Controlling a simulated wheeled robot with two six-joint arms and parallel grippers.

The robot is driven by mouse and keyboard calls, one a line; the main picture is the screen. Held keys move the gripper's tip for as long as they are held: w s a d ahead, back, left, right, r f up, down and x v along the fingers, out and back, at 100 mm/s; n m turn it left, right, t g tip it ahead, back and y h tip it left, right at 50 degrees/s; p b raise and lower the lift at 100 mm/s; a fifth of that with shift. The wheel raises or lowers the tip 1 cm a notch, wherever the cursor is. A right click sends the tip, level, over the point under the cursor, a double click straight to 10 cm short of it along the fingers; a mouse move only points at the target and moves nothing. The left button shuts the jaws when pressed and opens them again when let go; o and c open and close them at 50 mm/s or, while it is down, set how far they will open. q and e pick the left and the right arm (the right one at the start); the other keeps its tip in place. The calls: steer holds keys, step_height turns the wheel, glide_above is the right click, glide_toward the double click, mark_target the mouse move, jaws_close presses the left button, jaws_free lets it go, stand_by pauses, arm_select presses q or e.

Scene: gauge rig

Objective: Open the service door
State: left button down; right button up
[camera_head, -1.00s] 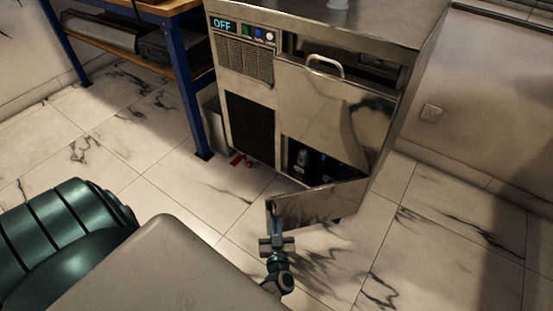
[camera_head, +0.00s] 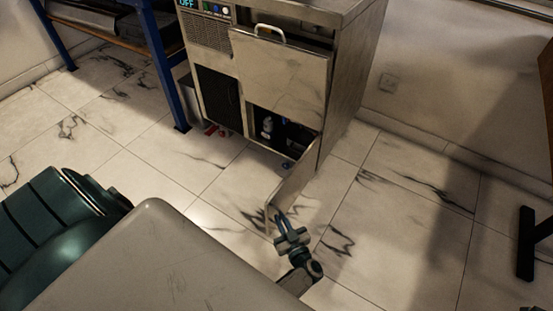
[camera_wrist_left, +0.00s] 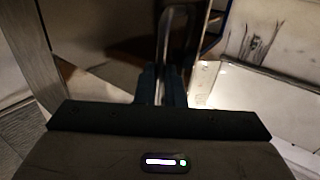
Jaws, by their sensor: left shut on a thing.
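The service door (camera_head: 293,184) is the low metal panel at the bottom of the steel machine (camera_head: 340,95). It stands swung well out from the cabinet, hinged at the right. Behind it the dark compartment (camera_head: 283,131) shows, with a pale fitting inside. My right gripper is not in view.
A larger upper panel (camera_head: 280,75) with a handle sits above the compartment. A blue-legged bench (camera_head: 168,75) stands at the left. A dark stand (camera_head: 527,245) is at the right edge. Marble floor (camera_head: 400,200) is open to the right of the door.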

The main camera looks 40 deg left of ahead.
arm_select(q)
steer(key=shift+w+d+r, duration=0.2)
steer(key=shift+w+d, duration=0.25)
steer(key=shift+w, duration=0.1)
steer(key=c, duration=1.8)
jaws_free()
steer(key=shift+o, duration=1.3)
steer(key=shift+w+f, duration=0.1)
steer(key=shift+s+f, duration=0.1)
steer(key=shift+s, duration=0.1)
